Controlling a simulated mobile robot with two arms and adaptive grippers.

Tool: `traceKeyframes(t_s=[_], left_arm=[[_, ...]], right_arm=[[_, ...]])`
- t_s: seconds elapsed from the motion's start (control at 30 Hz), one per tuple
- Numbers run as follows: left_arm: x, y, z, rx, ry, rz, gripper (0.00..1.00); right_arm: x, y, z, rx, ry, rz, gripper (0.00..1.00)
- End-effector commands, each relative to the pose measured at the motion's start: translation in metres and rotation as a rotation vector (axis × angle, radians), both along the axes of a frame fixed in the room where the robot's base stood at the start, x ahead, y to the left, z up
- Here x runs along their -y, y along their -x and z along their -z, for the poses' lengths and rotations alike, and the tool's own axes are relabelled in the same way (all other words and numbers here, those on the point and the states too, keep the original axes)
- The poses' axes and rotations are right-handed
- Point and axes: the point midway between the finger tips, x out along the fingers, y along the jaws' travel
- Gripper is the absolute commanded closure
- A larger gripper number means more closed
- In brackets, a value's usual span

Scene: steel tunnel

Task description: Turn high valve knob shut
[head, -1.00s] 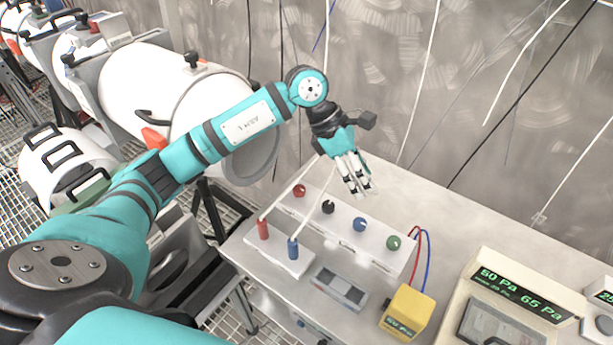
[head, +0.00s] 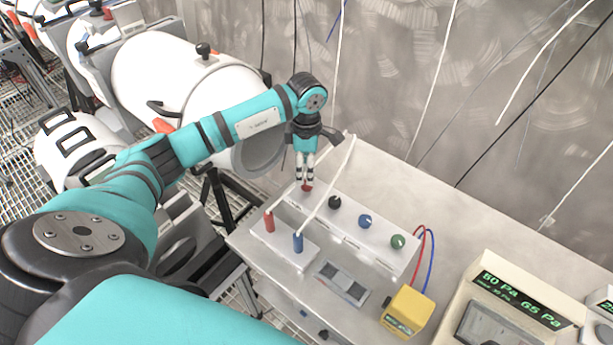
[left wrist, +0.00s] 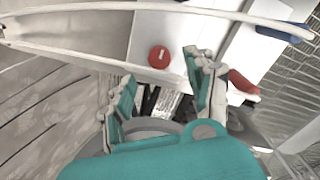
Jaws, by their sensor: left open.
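A white valve panel (head: 350,241) on the bench carries a red knob (head: 307,187), a black knob (head: 335,202), a blue knob (head: 365,221) and a green knob (head: 398,241). I cannot read which one is labelled high. My left gripper (head: 305,183) points down over the red knob, partly covering it. In the left wrist view the open left gripper (left wrist: 161,68) is empty. The red knob (left wrist: 158,57) with its pale pointer mark shows just beyond and between the fingertips. Contact cannot be told. My right gripper is out of view.
Red and blue plugs (head: 298,243) with white cables stand in front of the panel; one cable loops close to my gripper. A yellow meter (head: 408,311) and a pressure display (head: 516,299) stand to the right. The bench (head: 440,230) behind the panel is clear.

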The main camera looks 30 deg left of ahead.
Motion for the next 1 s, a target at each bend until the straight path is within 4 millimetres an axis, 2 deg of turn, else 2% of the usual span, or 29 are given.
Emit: traceKeyframes(t_s=[0.1, 0.3, 0.7, 1.0], left_arm=[[0.0, 0.001, 0.022, -0.004, 0.001, -0.002, 0.45], [0.0, 0.0, 0.046, 0.0, 0.001, -0.002, 0.45], [0.0, 0.0, 0.054, 0.001, 0.002, 0.0, 0.46], [0.0, 0.0, 0.053, 0.001, 0.002, 0.0, 0.85]], right_arm=[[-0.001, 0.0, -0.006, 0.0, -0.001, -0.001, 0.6], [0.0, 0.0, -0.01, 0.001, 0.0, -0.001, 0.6], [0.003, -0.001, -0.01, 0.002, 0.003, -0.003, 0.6], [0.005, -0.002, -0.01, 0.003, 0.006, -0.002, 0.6]])
